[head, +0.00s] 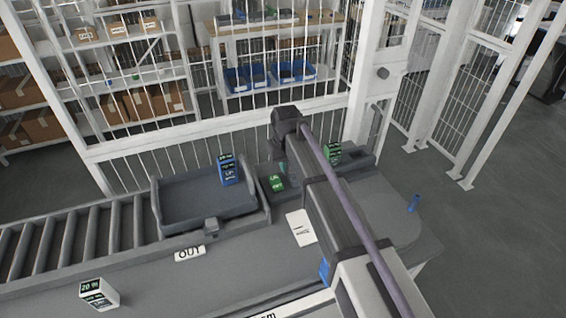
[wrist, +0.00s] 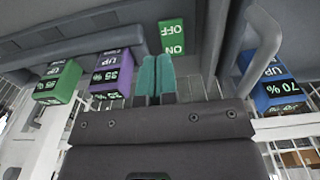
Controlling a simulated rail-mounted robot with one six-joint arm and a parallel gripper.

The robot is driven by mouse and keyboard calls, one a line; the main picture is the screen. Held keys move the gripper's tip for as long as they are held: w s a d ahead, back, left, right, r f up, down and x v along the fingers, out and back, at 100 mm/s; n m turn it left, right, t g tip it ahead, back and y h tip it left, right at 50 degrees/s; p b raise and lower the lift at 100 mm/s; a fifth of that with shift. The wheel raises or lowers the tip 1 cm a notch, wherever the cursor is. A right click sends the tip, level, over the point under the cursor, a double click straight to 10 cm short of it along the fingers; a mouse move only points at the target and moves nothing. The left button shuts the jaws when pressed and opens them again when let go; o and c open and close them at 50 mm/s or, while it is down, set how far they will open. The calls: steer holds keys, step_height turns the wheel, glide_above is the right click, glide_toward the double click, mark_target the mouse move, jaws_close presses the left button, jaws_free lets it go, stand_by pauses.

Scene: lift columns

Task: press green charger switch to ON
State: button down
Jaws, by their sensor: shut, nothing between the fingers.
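The green charger switch (head: 276,182) sits on the grey station to the right of the grey tray. In the wrist view the switch (wrist: 171,36) carries the words OFF and ON upside down, with ON at the lower end, nearer my fingers. I cannot tell which side is pressed in. My gripper (wrist: 157,62) has teal fingers, shut together and empty, pointing toward the switch just below its ON end in the picture. Contact with the switch is not clear. In the head view my gripper (head: 284,167) is small, beside the switch and partly hidden by my arm.
A blue box (head: 228,170) stands in the grey tray (head: 175,228). A green box (head: 333,152) stands right of my arm. A purple box (wrist: 110,75) shows in the wrist view. A white box (head: 97,293) stands at front left. A mesh fence is behind.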

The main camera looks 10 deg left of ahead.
steer(key=r+p, duration=0.2)
steer(key=r, duration=0.1)
steer(key=r+p, duration=0.1)
steer(key=r, duration=0.1)
steer(key=shift+s+d+r, duration=0.2)
steer(key=shift+s+d, duration=0.1)
steer(key=shift+s, duration=0.1)
